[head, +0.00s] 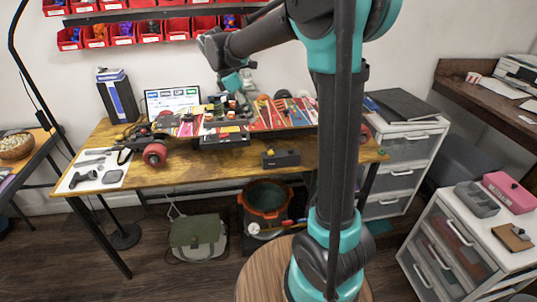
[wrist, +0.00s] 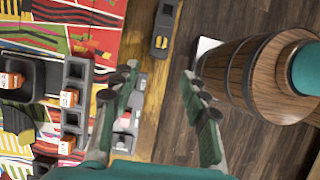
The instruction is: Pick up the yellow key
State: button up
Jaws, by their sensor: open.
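A small yellow piece (wrist: 160,43), which I take for the yellow key, sits on a dark block (wrist: 163,21) at the top of the wrist view. In the head view the dark block (head: 283,160) stands near the front edge of the wooden table, with the yellow piece (head: 269,153) small at its left end. My gripper (wrist: 162,82) is open, its two fingers spread and nothing between them. In the head view my gripper (head: 233,83) hangs above the table's middle, behind and to the left of the block. Its fingertips are hard to make out there.
Grey holders with orange-labelled parts (wrist: 75,70) lie left in the wrist view. A white mat (head: 92,168) with dark tools is at the table's left.

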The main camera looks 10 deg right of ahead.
send_near(269, 146)
jog(key=x, duration=0.5)
jog(key=shift+w+a+f, duration=0.1)
jog(key=shift+w+a, duration=0.15)
jog(key=shift+w, duration=0.1)
jog(key=shift+d+x, duration=0.2)
jog(key=shift+x, duration=2.55)
jog(key=shift+s, duration=0.2)
grip_shut()
